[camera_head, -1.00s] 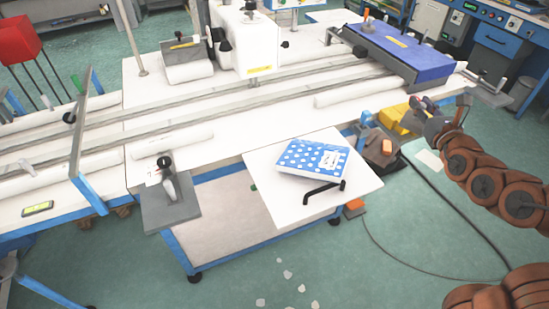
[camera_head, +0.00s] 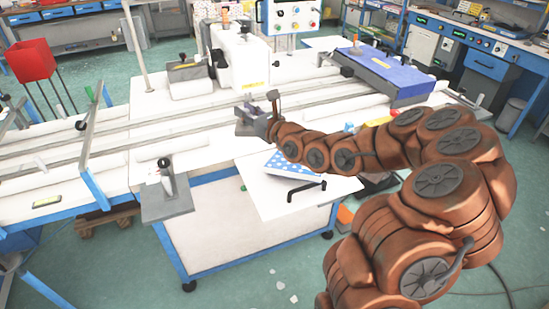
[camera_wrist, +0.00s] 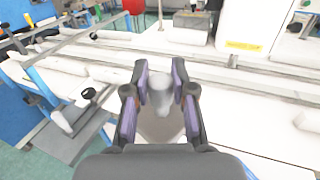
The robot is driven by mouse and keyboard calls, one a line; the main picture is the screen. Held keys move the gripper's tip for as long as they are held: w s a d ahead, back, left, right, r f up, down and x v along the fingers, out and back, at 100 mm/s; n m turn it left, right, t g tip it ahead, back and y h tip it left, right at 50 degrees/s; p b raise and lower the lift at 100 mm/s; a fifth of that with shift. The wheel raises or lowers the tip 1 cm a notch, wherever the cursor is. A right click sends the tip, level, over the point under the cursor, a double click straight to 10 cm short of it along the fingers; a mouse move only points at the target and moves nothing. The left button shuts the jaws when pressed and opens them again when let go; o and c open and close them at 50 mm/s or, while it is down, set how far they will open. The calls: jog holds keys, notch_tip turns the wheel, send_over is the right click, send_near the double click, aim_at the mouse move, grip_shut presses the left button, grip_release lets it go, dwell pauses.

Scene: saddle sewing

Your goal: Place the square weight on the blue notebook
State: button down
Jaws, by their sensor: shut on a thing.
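My gripper (camera_head: 262,108) is over the long white table, behind and to the left of the notebook. In the wrist view its fingers (camera_wrist: 160,85) are shut on the square weight (camera_wrist: 160,92), which shows a pale grey knob and a wider base below. The base's outline is blurred and partly hidden by the gripper. The blue notebook (camera_head: 279,163) with white dots lies on a white side board (camera_head: 262,195). My arm hides its right part. The notebook is not recognisable in the wrist view.
A black handle (camera_head: 306,188) lies in front of the notebook on the board. A grey clamp (camera_head: 168,180) stands on a plate to the left.

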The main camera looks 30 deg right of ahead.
jog(key=s+d+r+b, duration=0.15)
jog(key=d+b, duration=0.25)
jog(key=d, duration=0.7)
jog(key=s+d+r+b, duration=0.1)
jog(key=d+r+b, duration=0.25)
jog(key=d, duration=0.65)
jog(key=s+d+f+n+g+y+b, duration=0.3)
jog(key=s+d+f+n+y+b, duration=0.3)
jog(key=s+f+b, duration=0.55)
jog(key=shift+m+g+y, duration=0.3)
jog(key=shift+m, duration=0.3)
jog(key=shift+w+a+f+p, duration=0.3)
jog(key=shift+w+a+f, duration=0.35)
jog(key=shift+w+a, duration=1)
jog(key=shift+w+a+f+p, duration=0.3)
jog(key=shift+w+a+f, duration=0.4)
jog(key=shift+a, duration=1.8)
jog(key=shift+w+a+f+p, duration=0.3)
jog(key=shift+w+a+f, duration=0.25)
jog(key=shift+w+a, duration=1.15)
jog(key=shift+s+a+f, duration=0.3)
jog(key=shift+s+a, duration=0.1)
jog(key=c, duration=1)
grip_release()
jog(key=shift+o, duration=0.2)
